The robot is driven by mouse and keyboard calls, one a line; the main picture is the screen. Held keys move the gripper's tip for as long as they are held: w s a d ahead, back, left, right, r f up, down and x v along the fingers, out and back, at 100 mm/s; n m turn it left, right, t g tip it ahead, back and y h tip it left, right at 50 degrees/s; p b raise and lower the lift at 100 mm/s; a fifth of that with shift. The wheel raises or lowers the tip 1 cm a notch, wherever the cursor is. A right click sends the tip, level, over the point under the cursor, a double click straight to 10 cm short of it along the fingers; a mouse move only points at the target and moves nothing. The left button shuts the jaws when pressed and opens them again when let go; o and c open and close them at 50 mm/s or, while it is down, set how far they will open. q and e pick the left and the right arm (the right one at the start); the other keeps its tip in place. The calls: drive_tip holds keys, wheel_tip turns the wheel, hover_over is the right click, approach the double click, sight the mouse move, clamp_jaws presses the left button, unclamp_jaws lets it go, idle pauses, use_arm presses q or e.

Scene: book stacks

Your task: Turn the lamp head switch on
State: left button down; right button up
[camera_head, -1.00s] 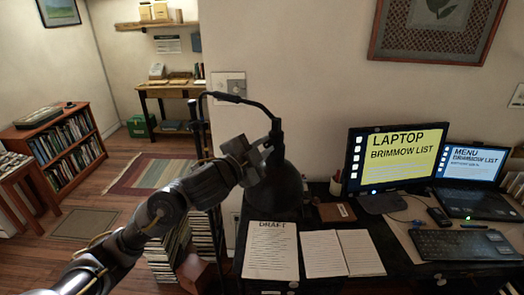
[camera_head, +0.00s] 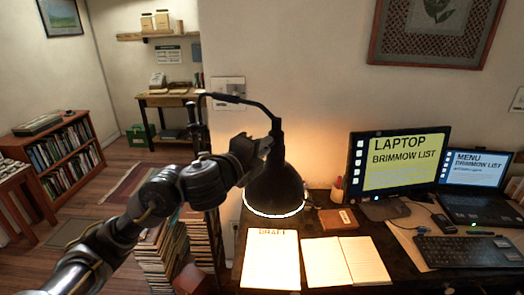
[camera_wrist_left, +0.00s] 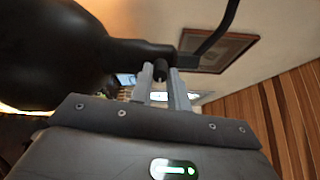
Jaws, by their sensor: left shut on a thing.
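The black desk lamp's head (camera_head: 275,188) hangs from a curved arm over the desk, and its lower rim glows with warm light. My left gripper (camera_head: 262,147) is at the neck on top of the lamp head. In the left wrist view the lamp head (camera_wrist_left: 50,50) fills the upper left. There the two grey fingers of my left gripper (camera_wrist_left: 161,76) are closed on a small dark switch knob (camera_wrist_left: 160,68) at the lamp's neck. In the head view the knob is hidden by the gripper. My right gripper is in neither view.
Lit papers (camera_head: 270,260) and an open notebook (camera_head: 345,262) lie below the lamp on the dark desk. A monitor (camera_head: 400,160) and a laptop (camera_head: 472,180) stand to the right. Stacked books (camera_head: 165,255) are on the floor left of the desk.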

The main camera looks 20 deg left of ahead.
use_arm(q)
drive_tip(key=shift+r+m, duration=0.2)
drive_tip(key=shift+m, duration=0.1)
idle(0.4)
drive_tip(key=c, duration=1.3)
unclamp_jaws()
drive_tip(key=shift+f, duration=0.1)
drive_tip(key=shift+c, duration=0.2)
